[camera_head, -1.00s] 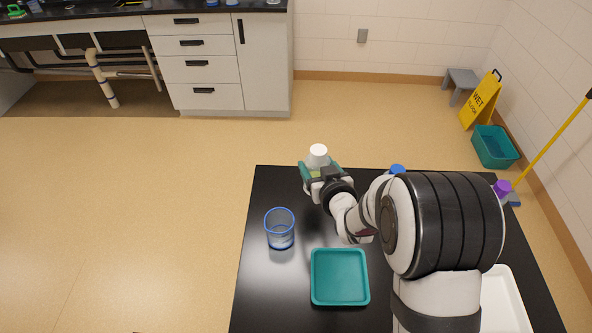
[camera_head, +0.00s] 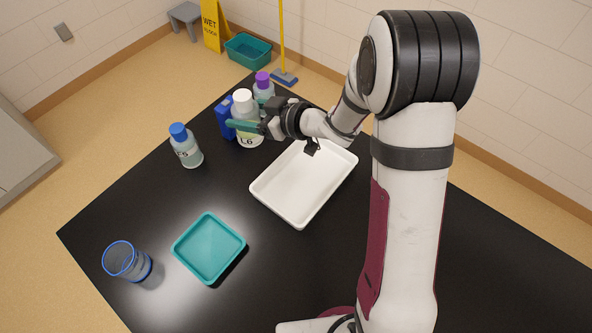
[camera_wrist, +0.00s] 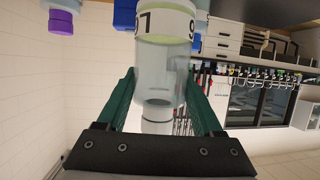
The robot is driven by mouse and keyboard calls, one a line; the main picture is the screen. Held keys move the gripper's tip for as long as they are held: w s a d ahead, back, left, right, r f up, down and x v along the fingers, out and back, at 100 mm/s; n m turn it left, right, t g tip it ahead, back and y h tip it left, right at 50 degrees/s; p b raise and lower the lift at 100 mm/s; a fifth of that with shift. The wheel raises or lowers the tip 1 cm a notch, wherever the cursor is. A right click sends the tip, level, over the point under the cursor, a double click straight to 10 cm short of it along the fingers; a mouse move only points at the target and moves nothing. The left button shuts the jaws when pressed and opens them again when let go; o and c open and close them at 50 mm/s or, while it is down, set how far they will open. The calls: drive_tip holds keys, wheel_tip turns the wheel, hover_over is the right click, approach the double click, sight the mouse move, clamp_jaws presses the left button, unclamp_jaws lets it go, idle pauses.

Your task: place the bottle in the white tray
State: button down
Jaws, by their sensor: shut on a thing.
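In the wrist view the bottle (camera_wrist: 163,55) appears cap-down between the fingers of my gripper (camera_wrist: 160,80). In the head view it is upright, cap up, beyond the white tray's upper left end. I cannot tell its height above the table. The white tray (camera_head: 262,186) is empty and lies on the black table, partly under my arm.
A blue-capped bottle (camera_head: 188,150) stands left of the held bottle. A blue box (camera_head: 226,122) and a purple-capped bottle (camera_head: 264,88) are close behind it. A teal tray (camera_head: 209,247) and a blue-rimmed cup (camera_head: 128,262) are nearer the front. Black table is clear between the trays.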

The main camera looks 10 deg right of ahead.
drive_tip(key=s+d+m+t+h, duration=0.1)
drive_tip(key=s+d, duration=0.4)
drive_tip(key=d, duration=0.6)
drive_tip(key=s+d, duration=0.6)
drive_tip(key=d, duration=0.5)
drive_tip(key=w+a+f, duration=0.1)
drive_tip(key=a+f, duration=0.2)
drive_tip(key=w+a+f, duration=0.2)
drive_tip(key=a+f, duration=0.1)
drive_tip(key=f, duration=0.1)
drive_tip(key=w+a+f, duration=0.2)
drive_tip(key=a+f, duration=0.1)
drive_tip(key=f, duration=0.1)
drive_tip(key=shift+w+a+f, duration=0.1)
drive_tip(key=shift+a+f, duration=0.05)
drive_tip(key=shift+a, duration=0.25)
drive_tip(key=shift+f, duration=0.15)
unclamp_jaws()
